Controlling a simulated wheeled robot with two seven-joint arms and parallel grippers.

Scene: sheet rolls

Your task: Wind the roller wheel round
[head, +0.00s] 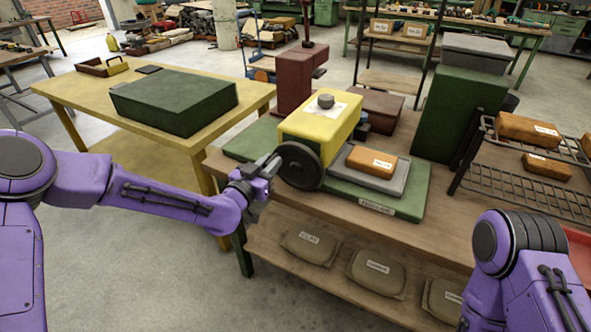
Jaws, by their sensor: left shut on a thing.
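The roller wheel (301,166) is a dark round handwheel on the near side of a yellow machine body (325,122), which stands on a green base board on the wooden bench. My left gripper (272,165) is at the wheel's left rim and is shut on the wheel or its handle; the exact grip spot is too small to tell. My right arm shows at the lower right, but its gripper is outside the view.
An orange block (371,161) lies on a grey slab right of the wheel. A green box (176,101) sits on the yellow table at left. A wire rack (520,190) with brown blocks stands at right. Labelled bags (312,246) lie on the lower shelf.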

